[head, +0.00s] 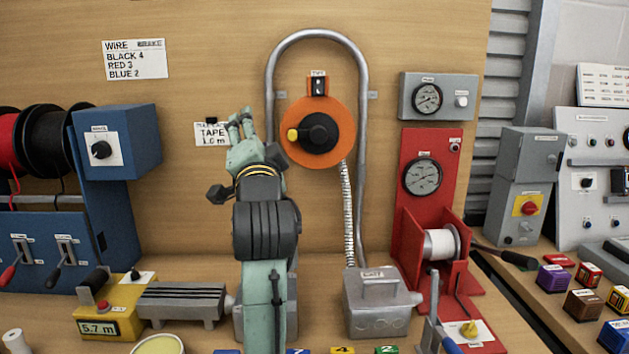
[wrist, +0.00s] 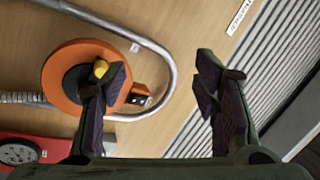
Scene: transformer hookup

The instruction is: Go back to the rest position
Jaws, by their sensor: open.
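My gripper (head: 242,124) is raised in front of the wooden back board, left of the orange round unit (head: 345,132) in the head view. In the wrist view my gripper (wrist: 160,85) has its two fingers spread wide with nothing between them. The orange round unit with its black hub and yellow knob also shows in the wrist view (wrist: 62,98), partly hidden behind one finger. My gripper looks apart from the board and the unit.
A bent grey pipe (head: 363,150) arches around the orange unit. A blue box (head: 118,140) with wire spools is at left. A yellow 5.7 m counter (head: 112,318) sits on the bench.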

